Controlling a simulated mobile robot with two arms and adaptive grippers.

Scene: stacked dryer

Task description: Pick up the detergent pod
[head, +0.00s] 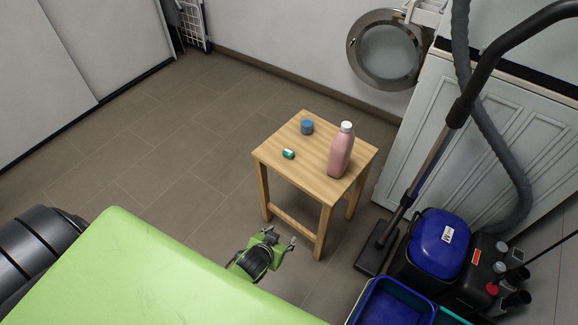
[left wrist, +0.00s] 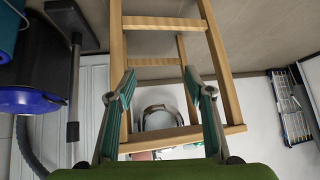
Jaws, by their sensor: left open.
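The detergent pod (head: 288,154), small and green with a white part, lies on top of the wooden stool (head: 312,145), near its left edge. My left gripper (head: 281,238) is open and empty. It is in front of the stool, apart from it and from the pod. In the left wrist view the open fingers (left wrist: 160,85) frame the stool (left wrist: 220,60), which appears upside down. I cannot make out the pod there. My right gripper is not in view.
A pink bottle (head: 341,153) and a blue round container (head: 307,127) also stand on the stool. A vacuum cleaner (head: 438,240) and blue bin (head: 393,303) stand to the right. An open round door (head: 388,52) is behind. Floor left of the stool is clear.

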